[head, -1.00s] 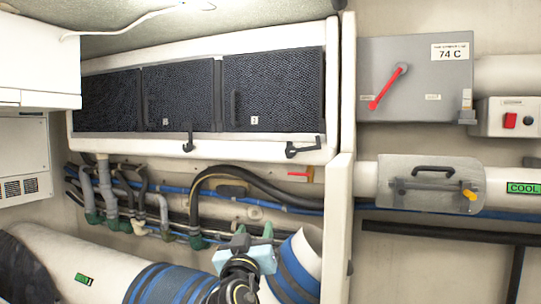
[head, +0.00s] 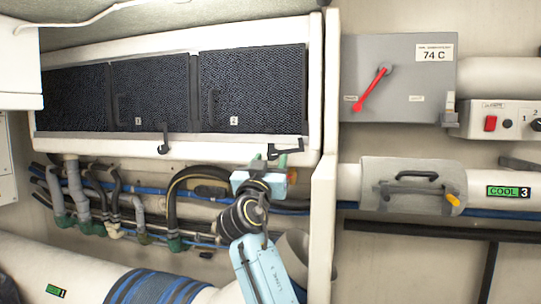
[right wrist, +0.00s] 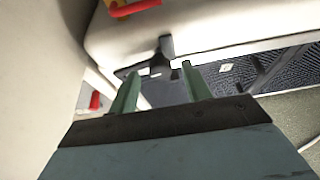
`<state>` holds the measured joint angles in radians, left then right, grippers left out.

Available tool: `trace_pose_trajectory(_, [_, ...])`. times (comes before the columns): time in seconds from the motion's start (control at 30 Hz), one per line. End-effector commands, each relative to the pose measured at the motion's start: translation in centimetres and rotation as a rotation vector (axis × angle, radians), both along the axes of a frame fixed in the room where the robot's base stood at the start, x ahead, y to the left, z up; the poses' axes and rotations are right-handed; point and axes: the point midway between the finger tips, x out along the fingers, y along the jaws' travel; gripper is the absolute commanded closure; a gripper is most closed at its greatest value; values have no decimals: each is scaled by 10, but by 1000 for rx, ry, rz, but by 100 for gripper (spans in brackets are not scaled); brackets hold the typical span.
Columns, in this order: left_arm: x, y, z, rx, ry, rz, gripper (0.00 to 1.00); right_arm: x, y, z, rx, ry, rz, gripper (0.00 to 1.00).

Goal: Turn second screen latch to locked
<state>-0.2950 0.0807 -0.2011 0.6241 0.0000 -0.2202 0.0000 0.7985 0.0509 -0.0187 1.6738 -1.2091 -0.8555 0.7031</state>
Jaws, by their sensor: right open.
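The second screen (head: 252,92) is a dark mesh panel marked 2 in a white frame. Its black latch (head: 287,149) sits on the frame's lower edge, lying roughly sideways. My right gripper (head: 262,168) is just below and left of this latch, with its arm rising from below. In the right wrist view, its green fingers (right wrist: 160,72) are open and empty. There the latch (right wrist: 157,61) shows just beyond the fingertips, between them in the picture; contact cannot be told. The other screen's latch (head: 164,139) hangs downward. My left gripper is out of view.
Hoses and pipes (head: 85,200) run beneath the screen frame. A white vertical post (head: 325,180) stands close to the right of the latch. Beyond it are a grey box (head: 398,85) with a red lever and a clear-covered pipe (head: 412,186).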

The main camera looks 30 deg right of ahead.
Motion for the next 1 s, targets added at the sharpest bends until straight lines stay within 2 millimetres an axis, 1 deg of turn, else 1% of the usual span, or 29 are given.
trace_pose_trajectory(0.03, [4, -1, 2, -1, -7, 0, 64, 3, -3, 2, -1, 2, -2, 52])
trace_pose_trajectory(0.13, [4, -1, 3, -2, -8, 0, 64, 5, -7, 3, -1, 1, -1, 52])
trace_pose_trajectory(0.4, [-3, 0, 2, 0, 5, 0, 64, 6, -7, 3, 0, 1, 0, 52])
trace_pose_trajectory(0.47, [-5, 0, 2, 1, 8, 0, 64, 6, -7, 3, 0, 1, 0, 58])
trace_pose_trajectory(0.77, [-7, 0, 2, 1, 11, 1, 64, 6, -7, 3, 0, 1, 0, 98])
trace_pose_trajectory(0.8, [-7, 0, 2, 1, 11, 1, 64, 6, -7, 3, 0, 1, 0, 100])
trace_pose_trajectory(1.0, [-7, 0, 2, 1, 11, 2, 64, 6, -7, 3, -2, 4, 0, 100])
